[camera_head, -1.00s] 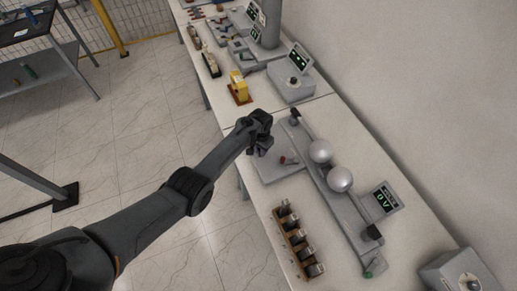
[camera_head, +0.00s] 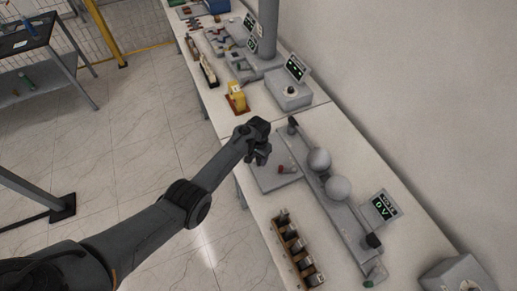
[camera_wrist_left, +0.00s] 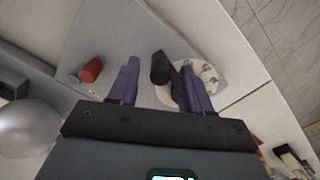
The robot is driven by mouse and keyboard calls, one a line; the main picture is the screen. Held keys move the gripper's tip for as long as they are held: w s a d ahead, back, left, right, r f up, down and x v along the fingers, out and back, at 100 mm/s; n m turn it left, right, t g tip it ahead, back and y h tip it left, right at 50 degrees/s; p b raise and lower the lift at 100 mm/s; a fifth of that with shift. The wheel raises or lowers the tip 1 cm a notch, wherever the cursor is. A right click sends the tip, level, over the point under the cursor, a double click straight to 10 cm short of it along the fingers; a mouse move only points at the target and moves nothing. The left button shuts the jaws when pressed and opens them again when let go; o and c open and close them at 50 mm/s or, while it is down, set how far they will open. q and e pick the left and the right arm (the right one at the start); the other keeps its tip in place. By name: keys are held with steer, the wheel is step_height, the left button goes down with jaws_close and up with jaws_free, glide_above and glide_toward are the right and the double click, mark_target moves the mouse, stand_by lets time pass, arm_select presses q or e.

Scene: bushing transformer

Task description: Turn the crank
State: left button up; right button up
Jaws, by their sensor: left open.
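My left gripper (camera_head: 261,156) hangs over the grey base plate (camera_head: 277,182) beside the two silver spheres. In the wrist view its two purple fingers are apart (camera_wrist_left: 160,66). A black crank handle (camera_wrist_left: 160,70) shows between them, beside a pale round disc (camera_wrist_left: 205,75) that is partly behind one finger. I cannot tell whether either finger touches the handle. A red knob (camera_wrist_left: 91,70) stands on the plate outside the fingers; it also shows in the head view (camera_head: 282,169). In the head view the gripper hides the crank. My right gripper is not in view.
Two silver spheres (camera_head: 337,188) stand on a long grey base beside a meter reading 0 V (camera_head: 381,206). A wooden rack of dark cylinders (camera_head: 297,252) lies near the table's front edge. A yellow block (camera_head: 236,97) stands farther back.

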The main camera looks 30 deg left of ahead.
arm_select(q)
step_height(320, 180, up, 10)
steer(key=shift+f+p, duration=0.2)
steer(key=shift+p, duration=0.1)
stand_by(0.4)
